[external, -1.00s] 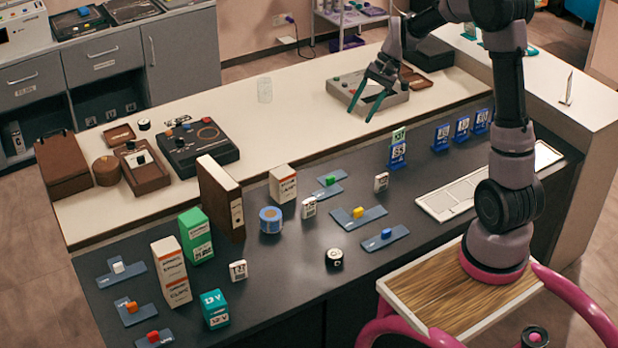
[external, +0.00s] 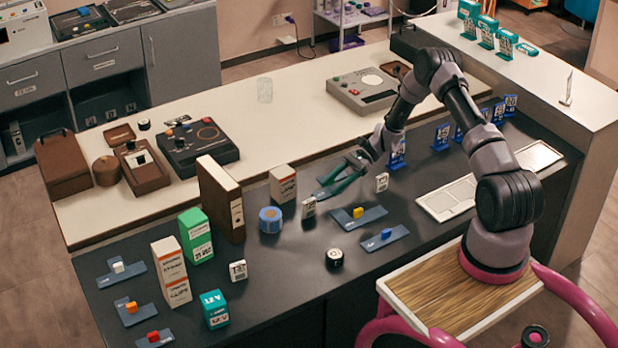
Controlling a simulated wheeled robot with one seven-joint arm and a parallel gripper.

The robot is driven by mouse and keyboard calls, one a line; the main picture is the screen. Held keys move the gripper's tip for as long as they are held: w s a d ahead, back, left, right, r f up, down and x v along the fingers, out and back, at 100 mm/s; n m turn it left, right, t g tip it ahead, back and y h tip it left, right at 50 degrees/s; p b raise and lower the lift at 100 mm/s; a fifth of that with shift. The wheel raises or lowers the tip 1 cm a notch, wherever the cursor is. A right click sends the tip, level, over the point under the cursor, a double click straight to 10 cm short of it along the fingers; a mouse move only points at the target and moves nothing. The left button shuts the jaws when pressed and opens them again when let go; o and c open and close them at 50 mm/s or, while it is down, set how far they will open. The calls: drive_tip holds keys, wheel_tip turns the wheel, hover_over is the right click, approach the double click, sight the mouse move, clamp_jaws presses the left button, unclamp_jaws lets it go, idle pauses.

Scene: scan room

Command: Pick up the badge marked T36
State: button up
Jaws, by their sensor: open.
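Three small white badges with dark print stand on the dark counter (external: 290,262). One badge (external: 309,208) is near the centre, one badge (external: 382,182) is to its right, and one badge (external: 238,270) is at the front left. The print is too small to tell for sure which is T36. My gripper (external: 322,188) has green fingers and is open and empty. It is low over the counter, with its fingertips pointing left, just above and to the right of the centre badge. I cannot tell whether they touch.
A blue tape roll (external: 270,220), a white-and-orange box (external: 283,184) and a brown binder (external: 220,199) stand left of my gripper. A dark round item (external: 334,257) sits in front.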

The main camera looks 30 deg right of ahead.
sight(315, 201)
drive_tip(key=x, duration=1)
drive_tip(key=shift+s+a+f, duration=0.1)
drive_tip(key=shift+a, duration=0.1)
clamp_jaws()
